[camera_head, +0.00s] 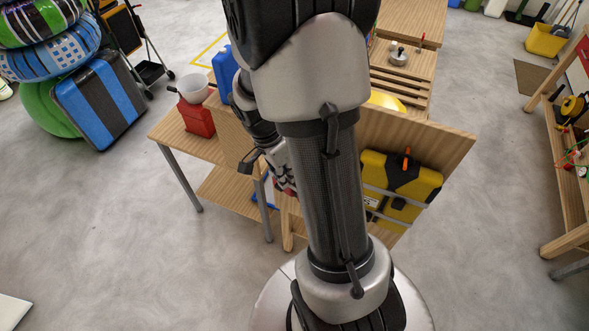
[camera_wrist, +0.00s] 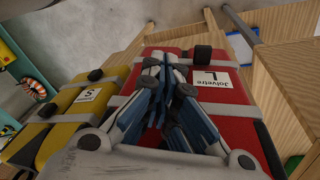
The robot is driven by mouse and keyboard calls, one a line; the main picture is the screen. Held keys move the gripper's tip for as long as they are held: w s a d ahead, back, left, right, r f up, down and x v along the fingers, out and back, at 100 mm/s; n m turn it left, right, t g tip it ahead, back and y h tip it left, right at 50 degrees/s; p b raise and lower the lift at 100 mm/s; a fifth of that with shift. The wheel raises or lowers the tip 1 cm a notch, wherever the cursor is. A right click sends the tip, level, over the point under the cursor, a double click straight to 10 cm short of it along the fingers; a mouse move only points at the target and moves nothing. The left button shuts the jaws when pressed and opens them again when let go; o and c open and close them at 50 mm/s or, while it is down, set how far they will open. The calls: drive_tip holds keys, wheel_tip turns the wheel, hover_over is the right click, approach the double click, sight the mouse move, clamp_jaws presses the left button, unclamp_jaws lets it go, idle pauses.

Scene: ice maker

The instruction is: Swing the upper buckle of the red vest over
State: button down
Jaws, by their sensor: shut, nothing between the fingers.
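In the wrist view the red vest (camera_wrist: 232,105), with a white label marked L, lies behind my gripper (camera_wrist: 164,62). Grey straps (camera_wrist: 238,111) cross it. A small black buckle-like piece (camera_wrist: 202,52) sits at its far edge, just right of my fingertips. A longer black piece (camera_wrist: 269,150) is at its right side. My gripper is shut and empty in front of the vest; I cannot tell whether it touches it. The fingers hide the vest's middle. In the head view my arm hides most of the vest and the gripper.
A yellow vest (camera_wrist: 68,128) marked S is strapped left of the red one. Wooden boards (camera_wrist: 273,85) stand close on the right.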

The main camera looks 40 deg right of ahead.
drive_tip(key=shift+r, duration=0.1)
drive_tip(key=shift+w+d+r+p, duration=0.1)
drive_tip(key=shift+d+r+p, duration=0.25)
drive_tip(key=shift+r, duration=0.25)
drive_tip(key=shift+d+r+p, duration=0.25)
drive_tip(key=shift+r+p, duration=0.15)
drive_tip(key=shift+r, duration=0.2)
drive_tip(key=shift+w+d+r+p, duration=0.1)
drive_tip(key=shift+d+r+p, duration=0.25)
drive_tip(key=shift+r, duration=0.25)
drive_tip(key=v, duration=1.1)
drive_tip(key=shift+r, duration=0.35)
drive_tip(key=shift+a, duration=0.15)
